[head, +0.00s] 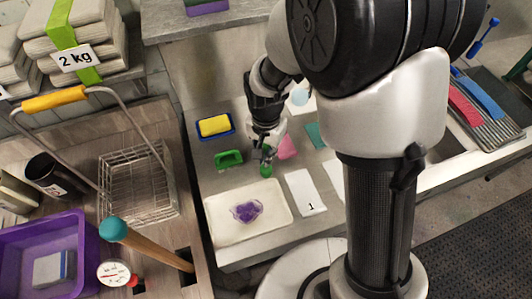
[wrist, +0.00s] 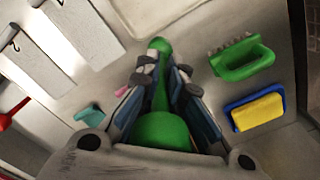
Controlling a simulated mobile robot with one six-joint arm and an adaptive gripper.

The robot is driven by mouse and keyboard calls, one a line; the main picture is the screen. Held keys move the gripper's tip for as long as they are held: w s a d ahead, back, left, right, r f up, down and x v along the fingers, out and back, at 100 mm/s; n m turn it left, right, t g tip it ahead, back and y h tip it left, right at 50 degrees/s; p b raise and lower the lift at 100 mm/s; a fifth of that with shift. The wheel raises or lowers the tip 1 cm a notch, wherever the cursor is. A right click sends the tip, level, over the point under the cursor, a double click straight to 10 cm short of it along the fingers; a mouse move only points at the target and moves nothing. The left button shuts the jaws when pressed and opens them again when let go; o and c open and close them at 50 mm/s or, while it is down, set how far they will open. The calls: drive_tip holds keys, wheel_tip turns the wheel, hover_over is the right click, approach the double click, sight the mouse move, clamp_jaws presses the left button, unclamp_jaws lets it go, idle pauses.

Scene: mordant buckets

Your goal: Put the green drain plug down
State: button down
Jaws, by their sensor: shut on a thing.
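The green drain plug (wrist: 165,131) is between the fingers of my gripper (wrist: 166,82) in the wrist view. A wide rounded part lies near the palm, and a narrow part runs out past the fingertips to a small round end. In the head view, my gripper (head: 264,152) points down over the metal counter, with the green plug (head: 265,170) showing below it. My gripper is shut on the plug. Whether the plug touches the counter cannot be told.
A white tray (head: 222,232) with a purple thing lies in front. A green brush (head: 228,158) and a yellow sponge (head: 214,126) in a blue dish lie left of my gripper. A white card marked 1 (head: 305,190), a pink piece (head: 287,148) and a teal piece (head: 315,135) lie right.

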drive_tip(key=c, duration=2.2)
unclamp_jaws()
drive_tip(key=shift+f, duration=0.15)
drive_tip(key=o, duration=0.5)
wheel_tip(320, 180, up, 12)
drive_tip(key=p, duration=0.3)
drive_tip(key=shift+r, duration=0.2)
